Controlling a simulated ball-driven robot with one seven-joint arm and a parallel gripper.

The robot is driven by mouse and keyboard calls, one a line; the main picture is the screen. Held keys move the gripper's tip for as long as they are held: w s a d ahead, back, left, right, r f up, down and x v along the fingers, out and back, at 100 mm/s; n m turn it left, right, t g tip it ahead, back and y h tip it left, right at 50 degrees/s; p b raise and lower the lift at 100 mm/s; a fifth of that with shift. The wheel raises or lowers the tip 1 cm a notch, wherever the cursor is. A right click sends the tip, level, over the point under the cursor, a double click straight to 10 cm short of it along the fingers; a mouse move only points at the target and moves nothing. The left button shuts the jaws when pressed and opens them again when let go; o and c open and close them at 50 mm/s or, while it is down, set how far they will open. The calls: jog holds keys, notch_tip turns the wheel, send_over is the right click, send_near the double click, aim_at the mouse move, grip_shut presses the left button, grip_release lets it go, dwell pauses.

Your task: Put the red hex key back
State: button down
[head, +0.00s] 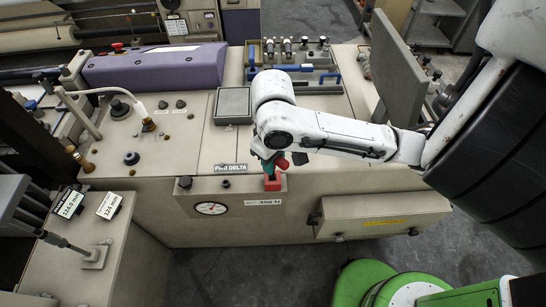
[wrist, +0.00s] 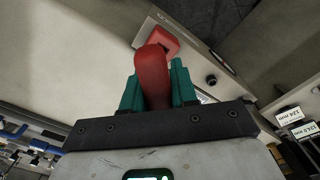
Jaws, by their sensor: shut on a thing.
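My gripper (head: 264,164) points down at the front edge of the loom's machine top, with its teal fingers shut on the red handle of the hex key. In the wrist view the red hex key (wrist: 152,76) stands between the two teal fingers. A red holder block (head: 272,183) sits on the front panel just below my gripper; it also shows past the handle in the wrist view (wrist: 173,36). The key's shaft is hidden, so I cannot tell whether it is in the holder or just above it.
A round gauge (head: 211,208) and a "350 N" label (head: 264,202) are on the front panel near the holder. A grey box (head: 233,104) and a purple cover (head: 154,67) lie behind. A pale box (head: 380,215) juts out at right. Open floor lies in front.

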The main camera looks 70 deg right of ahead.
jog(key=shift+f+b, duration=0.3)
jog(key=shift+f, duration=1.3)
grip_release()
jog(key=shift+r, duration=0.15)
dwell(0.4)
jog(key=shift+r+p, duration=1.2)
jog(key=shift+p, duration=0.3)
jog(key=shift+r, duration=3.7)
